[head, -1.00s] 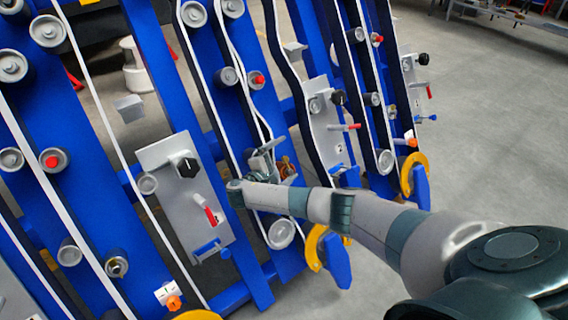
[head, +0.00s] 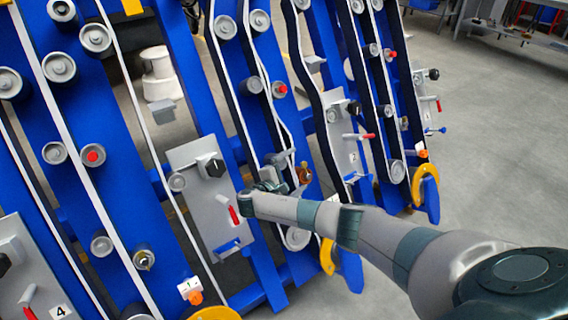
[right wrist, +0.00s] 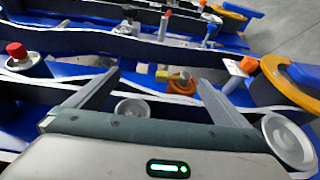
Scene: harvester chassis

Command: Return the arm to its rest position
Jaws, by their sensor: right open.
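My right arm reaches in from the lower right in the head view, and my right gripper (head: 282,172) is at the blue harvester chassis (head: 205,75). In the right wrist view its two fingers (right wrist: 152,90) are apart, with nothing held between them. An orange and brass fitting (right wrist: 178,82) shows beyond and between the fingers; it also shows just right of the gripper in the head view (head: 304,174). I cannot tell whether a finger touches the chassis. My left gripper is not in view.
Grey plates with black knobs and red levers (head: 205,190) stand out from the chassis. A red-capped roller (right wrist: 25,60) is left of the gripper. Open grey floor (head: 490,130) is at the right.

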